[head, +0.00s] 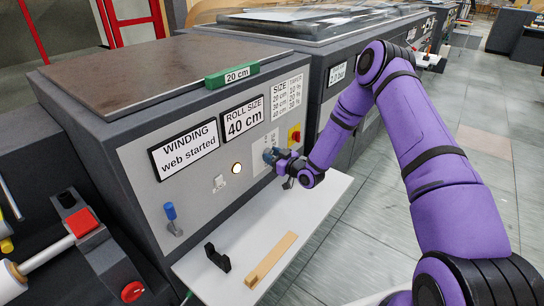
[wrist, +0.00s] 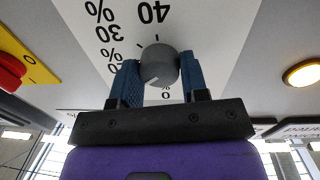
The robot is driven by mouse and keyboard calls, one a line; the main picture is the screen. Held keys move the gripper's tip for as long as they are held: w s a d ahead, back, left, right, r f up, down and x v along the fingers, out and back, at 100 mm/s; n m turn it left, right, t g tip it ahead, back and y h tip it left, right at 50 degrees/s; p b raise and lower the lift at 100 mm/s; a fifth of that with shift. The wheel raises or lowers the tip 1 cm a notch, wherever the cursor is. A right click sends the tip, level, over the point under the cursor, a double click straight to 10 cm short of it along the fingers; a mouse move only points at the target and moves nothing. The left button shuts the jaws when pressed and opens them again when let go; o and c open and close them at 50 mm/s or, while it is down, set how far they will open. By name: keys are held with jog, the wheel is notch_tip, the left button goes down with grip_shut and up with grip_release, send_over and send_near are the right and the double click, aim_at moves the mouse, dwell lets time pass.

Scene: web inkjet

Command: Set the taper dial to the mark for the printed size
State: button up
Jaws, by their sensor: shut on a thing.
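The taper dial is a round grey knob (wrist: 158,65) on a white scale plate (wrist: 205,30), seen upside down in the wrist view. Marks for 20, 30 and 40 % are readable there; others are partly covered. A short pale line shows on the knob's lower part. My gripper (wrist: 158,78) is shut on the knob, with a blue finger on each side. In the head view my gripper (head: 277,157) is at the panel and hides the knob. A sign (head: 242,117) reads "ROLL SIZE 40 cm". A size and taper table (head: 287,96) hangs beside it, its percentages too small to read surely.
A "WINDING web started" sign (head: 184,150), a lit round lamp (head: 237,168), a blue-topped lever (head: 171,218) and a red switch on yellow (head: 294,135) are on the panel. A green "20 cm" block (head: 232,74) lies on top. A shelf (head: 215,283) juts out below.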

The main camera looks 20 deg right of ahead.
jog(key=m, duration=0.4)
jog(key=shift+d, duration=0.1)
jog(key=m, duration=0.3)
jog(key=shift+m+g, duration=0.3)
jog(key=shift+m, duration=0.1)
jog(key=m, duration=0.4)
jog(key=shift+m+g+y, duration=0.3)
jog(key=shift+m, duration=1.5)
jog(key=o, duration=0.9)
